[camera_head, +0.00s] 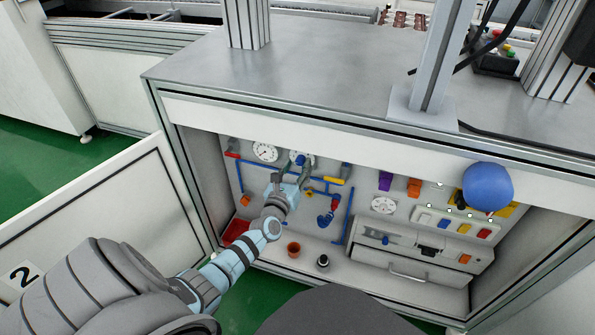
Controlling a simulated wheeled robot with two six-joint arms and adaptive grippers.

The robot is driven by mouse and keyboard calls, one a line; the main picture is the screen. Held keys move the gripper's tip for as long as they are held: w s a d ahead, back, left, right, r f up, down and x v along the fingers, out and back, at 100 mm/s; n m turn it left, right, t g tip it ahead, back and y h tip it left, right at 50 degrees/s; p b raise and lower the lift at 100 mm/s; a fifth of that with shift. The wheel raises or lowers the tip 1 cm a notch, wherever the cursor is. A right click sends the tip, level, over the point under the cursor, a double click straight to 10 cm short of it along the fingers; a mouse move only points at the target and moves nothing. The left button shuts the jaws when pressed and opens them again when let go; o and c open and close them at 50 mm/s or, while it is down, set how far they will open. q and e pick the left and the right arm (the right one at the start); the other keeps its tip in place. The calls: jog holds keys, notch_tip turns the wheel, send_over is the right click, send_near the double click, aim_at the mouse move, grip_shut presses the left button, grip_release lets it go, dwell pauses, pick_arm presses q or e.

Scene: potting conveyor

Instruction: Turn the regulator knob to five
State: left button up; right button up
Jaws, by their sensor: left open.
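My left arm reaches from the lower left into the open cabinet, and its gripper (291,172) is in front of the back panel. Its fingers are apart. A small blue knob (301,160), which looks like the regulator knob, shows just beyond the fingertips, in front of a round dial that is partly hidden. I cannot tell whether the fingers touch the knob, and its setting is too small to read. A white gauge (265,151) is left of it. My right gripper is not in view.
Blue pipes and a red-and-blue valve (327,217) are right of the gripper. A red bin (235,230), an orange pot (294,249) and a dark small jar (323,261) stand on the cabinet floor.

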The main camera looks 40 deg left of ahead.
pick_arm(q)
jog(key=shift+w+a, duration=0.2)
jog(key=shift+w, duration=0.3)
grip_shut()
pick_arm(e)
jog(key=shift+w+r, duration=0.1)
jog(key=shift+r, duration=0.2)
